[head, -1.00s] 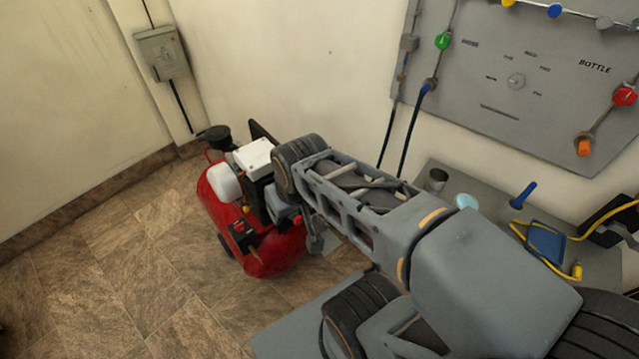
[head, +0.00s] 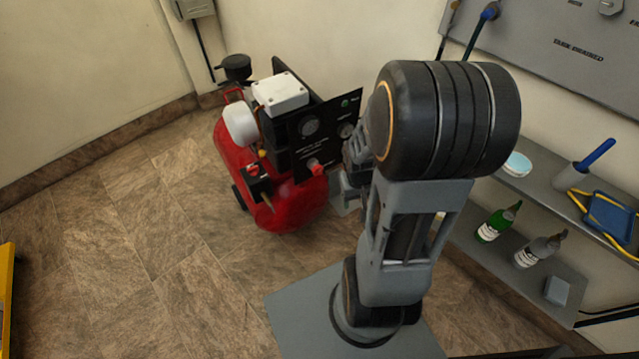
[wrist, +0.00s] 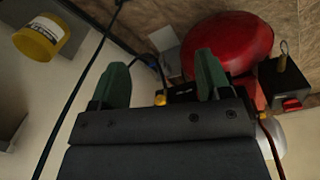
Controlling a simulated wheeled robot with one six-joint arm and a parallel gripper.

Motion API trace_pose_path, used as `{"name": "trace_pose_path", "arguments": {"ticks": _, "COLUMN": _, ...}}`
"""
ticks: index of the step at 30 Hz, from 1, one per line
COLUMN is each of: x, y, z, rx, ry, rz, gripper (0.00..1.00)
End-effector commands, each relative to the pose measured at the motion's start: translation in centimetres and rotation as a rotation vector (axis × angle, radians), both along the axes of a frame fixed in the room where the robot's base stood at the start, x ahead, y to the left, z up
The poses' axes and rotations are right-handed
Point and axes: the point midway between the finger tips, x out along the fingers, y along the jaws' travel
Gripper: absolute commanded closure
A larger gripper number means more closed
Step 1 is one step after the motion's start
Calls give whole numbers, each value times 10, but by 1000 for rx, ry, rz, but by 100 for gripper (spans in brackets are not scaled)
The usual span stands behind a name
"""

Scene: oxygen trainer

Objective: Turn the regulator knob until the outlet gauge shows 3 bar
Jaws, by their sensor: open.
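The red compressor (head: 300,205) stands on the floor left of my arm in the head view. Its upright black panel (head: 325,145) carries a round gauge (head: 309,126) and a second gauge (head: 346,131); I cannot read either one. A red knob (head: 313,164) sits low on the panel. My gripper, at the panel's right edge in the head view, is partly hidden by my arm. In the wrist view my gripper (wrist: 161,80) has its two green fingers apart with nothing held, and the red tank (wrist: 232,42) lies beyond them.
A black box with a red part (wrist: 288,84) is right of the fingers in the wrist view. A yellow container (wrist: 40,40) is at upper left there. Floor left of the compressor is clear.

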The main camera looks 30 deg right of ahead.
Motion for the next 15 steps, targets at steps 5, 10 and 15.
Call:
{"name": "trace_pose_path", "arguments": {"ticks": 5, "x": -1, "y": -38, "z": -149, "rx": -15, "ry": -132, "rz": 76, "gripper": 29}}
{"name": "trace_pose_path", "arguments": {"ticks": 10, "x": 13, "y": -38, "z": -226, "rx": 10, "ry": -397, "rz": 180, "gripper": 29}}
{"name": "trace_pose_path", "arguments": {"ticks": 15, "x": 37, "y": -19, "z": -248, "rx": 45, "ry": -744, "rz": 258, "gripper": 29}}
